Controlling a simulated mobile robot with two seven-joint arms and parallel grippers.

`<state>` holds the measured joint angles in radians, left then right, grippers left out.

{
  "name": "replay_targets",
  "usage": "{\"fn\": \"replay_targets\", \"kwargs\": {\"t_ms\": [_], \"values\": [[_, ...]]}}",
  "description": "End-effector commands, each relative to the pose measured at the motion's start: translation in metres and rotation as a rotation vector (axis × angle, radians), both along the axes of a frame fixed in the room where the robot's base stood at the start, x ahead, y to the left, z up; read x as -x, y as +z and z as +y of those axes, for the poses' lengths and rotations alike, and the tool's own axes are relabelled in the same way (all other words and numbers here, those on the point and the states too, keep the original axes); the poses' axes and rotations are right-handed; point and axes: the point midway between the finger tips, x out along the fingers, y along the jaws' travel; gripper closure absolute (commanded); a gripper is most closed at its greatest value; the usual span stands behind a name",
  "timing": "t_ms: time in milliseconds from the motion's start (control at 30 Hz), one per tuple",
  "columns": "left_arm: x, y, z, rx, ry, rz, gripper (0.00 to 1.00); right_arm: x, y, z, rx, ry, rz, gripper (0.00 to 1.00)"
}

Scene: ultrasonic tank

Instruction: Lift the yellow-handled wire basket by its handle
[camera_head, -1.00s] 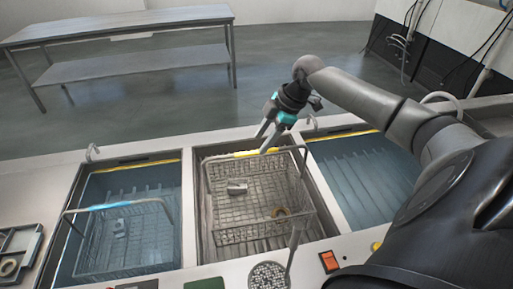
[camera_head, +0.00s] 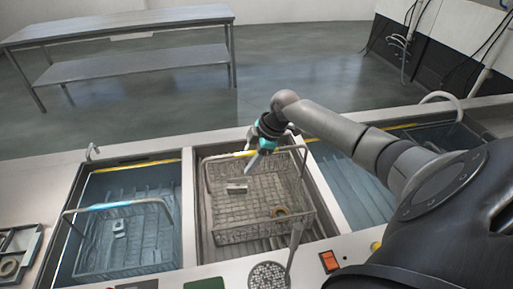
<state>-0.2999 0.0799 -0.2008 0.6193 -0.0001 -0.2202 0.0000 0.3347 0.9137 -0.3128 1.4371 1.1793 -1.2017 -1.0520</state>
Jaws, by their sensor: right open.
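The yellow-handled wire basket (camera_head: 258,222) sits in the middle tank, with a grey metal part (camera_head: 237,188) and a brown ring (camera_head: 279,212) in it. My right gripper (camera_head: 254,158) is open at the right end of the yellow grip. Its fingers point down and overlap the handle in the picture; I cannot tell if they touch it. My left gripper is not in view.
A blue-handled wire basket (camera_head: 128,240) sits in the left tank. A grey tray (camera_head: 20,240) with a ring is at the far left. A strainer (camera_head: 268,275) and an orange switch (camera_head: 329,261) are at the front. A metal table (camera_head: 130,55) stands behind.

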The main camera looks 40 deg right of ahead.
Motion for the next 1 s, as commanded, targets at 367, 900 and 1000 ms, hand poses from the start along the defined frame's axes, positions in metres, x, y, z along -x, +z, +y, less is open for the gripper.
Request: {"fn": "replay_targets", "kwargs": {"t_ms": [367, 900, 1000], "values": [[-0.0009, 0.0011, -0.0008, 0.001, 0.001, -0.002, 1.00, 0.0002, -0.0029, -0.0001, 0.000, -0.001, 0.000, 0.48], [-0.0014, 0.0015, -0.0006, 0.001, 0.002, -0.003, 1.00, 0.0002, -0.0049, -0.0001, 0.000, -0.001, 0.000, 0.64], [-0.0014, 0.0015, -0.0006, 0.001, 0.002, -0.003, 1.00, 0.0002, -0.0049, -0.0001, 0.000, -0.001, 0.000, 0.75]]}}
